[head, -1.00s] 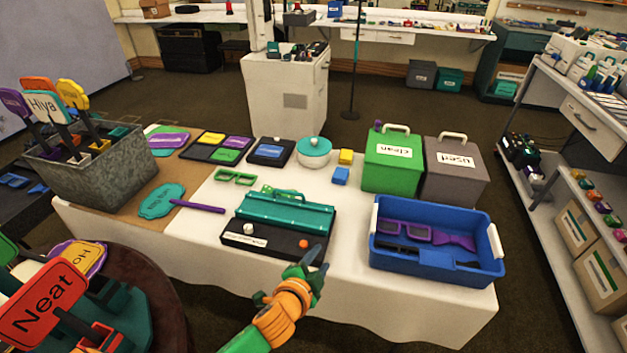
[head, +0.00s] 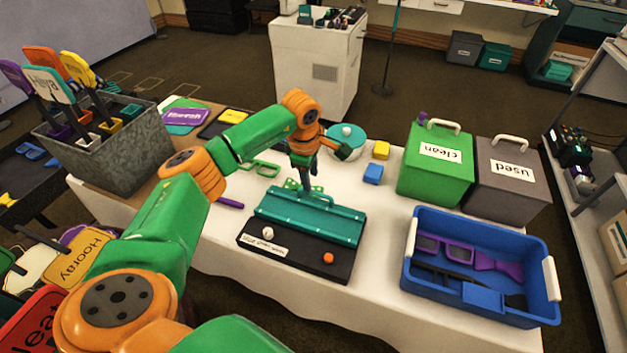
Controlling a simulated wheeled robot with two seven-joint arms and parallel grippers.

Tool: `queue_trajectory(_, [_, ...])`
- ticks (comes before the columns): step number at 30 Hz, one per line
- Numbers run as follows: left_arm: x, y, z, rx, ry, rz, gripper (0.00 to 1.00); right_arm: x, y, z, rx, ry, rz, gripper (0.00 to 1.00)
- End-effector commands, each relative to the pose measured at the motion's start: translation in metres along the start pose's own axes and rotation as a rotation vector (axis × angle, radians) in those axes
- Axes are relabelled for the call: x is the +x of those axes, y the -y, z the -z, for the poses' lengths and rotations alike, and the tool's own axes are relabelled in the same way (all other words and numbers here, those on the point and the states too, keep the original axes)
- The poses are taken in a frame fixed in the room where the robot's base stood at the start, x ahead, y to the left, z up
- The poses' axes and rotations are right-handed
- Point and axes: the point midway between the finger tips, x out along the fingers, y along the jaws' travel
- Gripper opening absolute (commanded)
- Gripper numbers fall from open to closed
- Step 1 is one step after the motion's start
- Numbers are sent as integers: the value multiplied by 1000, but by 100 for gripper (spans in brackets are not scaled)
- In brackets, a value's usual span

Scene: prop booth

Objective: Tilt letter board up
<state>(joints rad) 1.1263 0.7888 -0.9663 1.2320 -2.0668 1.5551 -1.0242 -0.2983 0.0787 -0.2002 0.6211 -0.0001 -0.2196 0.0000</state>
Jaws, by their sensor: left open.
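The letter board is a teal panel (head: 310,220) on a black base (head: 290,258) in the middle of the white-covered table. The panel lies low over the base. A white knob, a printed white label and an orange knob (head: 328,258) are along the base's front. A small green part shows at the panel's back edge. My left arm reaches across from the lower left. My left gripper (head: 306,184) is open, pointing down at the panel's back edge. Whether it touches the panel is unclear, since its fingertips are partly hidden. My right gripper is out of view.
A blue bin (head: 410,262) with purple items stands at right, with a green "clean" box (head: 437,182) and a grey "used" box (head: 511,190) behind. A teal round pot (head: 352,141) and yellow and blue blocks lie behind the board. A metal planter (head: 110,158) stands left.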

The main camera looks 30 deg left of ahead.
Motion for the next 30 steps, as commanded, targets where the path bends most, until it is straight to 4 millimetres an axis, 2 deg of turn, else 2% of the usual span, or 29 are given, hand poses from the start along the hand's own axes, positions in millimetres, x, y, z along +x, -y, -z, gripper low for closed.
queue_trajectory(3, [24, 1, -2, -1, 3, 6, 45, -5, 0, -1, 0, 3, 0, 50])
queue_trajectory(7, [45, 1, -3, -1, 6, 3, 45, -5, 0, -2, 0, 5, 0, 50])
queue_trajectory(10, [52, 1, -3, 1, 6, 1, 45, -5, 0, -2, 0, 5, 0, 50])
queue_trajectory(16, [53, 1, -3, 1, 7, 0, 45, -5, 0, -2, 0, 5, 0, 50])
queue_trajectory(17, [53, 1, -3, 1, 7, 0, 39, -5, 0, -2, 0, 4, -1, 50])
queue_trajectory(21, [53, 1, -3, 1, 8, 0, 1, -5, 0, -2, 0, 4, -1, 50])
queue_trajectory(30, [53, 1, -3, 1, 8, 1, 0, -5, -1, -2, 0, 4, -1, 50])
